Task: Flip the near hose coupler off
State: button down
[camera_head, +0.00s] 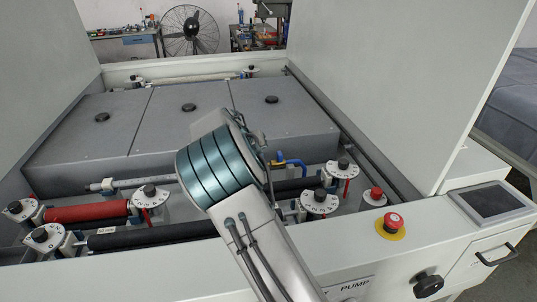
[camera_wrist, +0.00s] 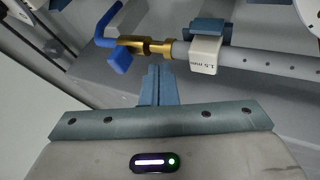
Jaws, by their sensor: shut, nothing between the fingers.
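The hose coupler (camera_wrist: 145,46) is a brass fitting in the wrist view, joining a blue hose (camera_wrist: 107,22) on the left to a grey perforated pipe (camera_wrist: 265,60) on the right. A blue lever (camera_wrist: 119,61) sticks out from the fitting's left part toward my side. My gripper (camera_wrist: 158,72) is shut and empty. Its fingertips appear just below the brass fitting, to the right of the lever; I cannot tell whether they touch anything. In the head view the blue hose (camera_head: 291,161) shows right of my arm, which hides much of the pipe.
A white block marked 1.5 mm (camera_wrist: 205,54) sits on the pipe right of the coupler. Rollers with white dials (camera_head: 319,201) and black knobs surround the area. A grey cover (camera_head: 185,125) lies behind. A red emergency button (camera_head: 393,221) is on the front panel.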

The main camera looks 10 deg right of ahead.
jog(key=b+v, duration=0.1)
jog(key=v, duration=0.8)
jog(key=shift+r, duration=0.3)
jog(key=shift+s+d, duration=0.15)
